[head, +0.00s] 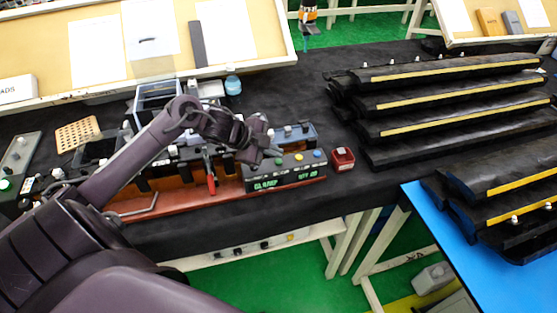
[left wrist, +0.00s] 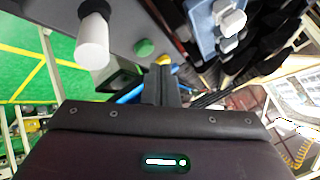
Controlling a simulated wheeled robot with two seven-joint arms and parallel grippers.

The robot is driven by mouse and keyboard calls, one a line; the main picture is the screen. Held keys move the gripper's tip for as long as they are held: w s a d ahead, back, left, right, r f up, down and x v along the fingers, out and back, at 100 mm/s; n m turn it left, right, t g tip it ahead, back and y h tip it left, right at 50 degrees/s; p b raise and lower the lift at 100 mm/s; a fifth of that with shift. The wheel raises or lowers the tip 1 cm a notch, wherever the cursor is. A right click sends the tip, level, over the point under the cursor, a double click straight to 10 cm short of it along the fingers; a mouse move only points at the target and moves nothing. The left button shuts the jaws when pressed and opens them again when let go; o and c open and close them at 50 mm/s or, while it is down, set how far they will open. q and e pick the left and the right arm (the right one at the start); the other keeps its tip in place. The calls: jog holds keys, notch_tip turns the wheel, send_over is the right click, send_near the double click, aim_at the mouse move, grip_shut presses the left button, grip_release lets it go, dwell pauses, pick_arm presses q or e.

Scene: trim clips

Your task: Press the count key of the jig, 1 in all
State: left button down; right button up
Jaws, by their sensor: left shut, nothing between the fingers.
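The jig's control box (head: 285,180) stands at the front edge of the dark bench, with green lit text on its front; the right part looks like a count, too small to read surely. On its top are a yellow key (head: 299,157), a blue key (head: 317,154) and a green key, which shows in the left wrist view (left wrist: 143,47). I cannot tell by label which is the count key. My left gripper (head: 274,153) is shut and empty, just above the left part of the box top; contact cannot be told. Its fingers (left wrist: 161,80) partly hide the yellow key in the left wrist view.
A red-handled clamp (head: 211,182) stands left of the box. A small red box (head: 343,158) is just right of it. Black trim strips with yellow bands (head: 450,96) fill the right side. A blue surface (head: 440,240) lies at lower right.

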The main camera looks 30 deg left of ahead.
dwell(0.5)
pick_arm(q)
jog(key=shift+f, duration=0.15)
jog(key=shift+f, duration=0.3)
jog(key=shift+f+b, duration=0.4)
jog(key=shift+f, duration=0.05)
dwell(0.8)
jog(key=shift+r, duration=0.1)
jog(key=shift+r+p, duration=0.8)
jog(key=shift+p, duration=0.05)
notch_tip(320, 180, up, 5)
jog(key=p, duration=0.4)
jog(key=shift+p, duration=0.35)
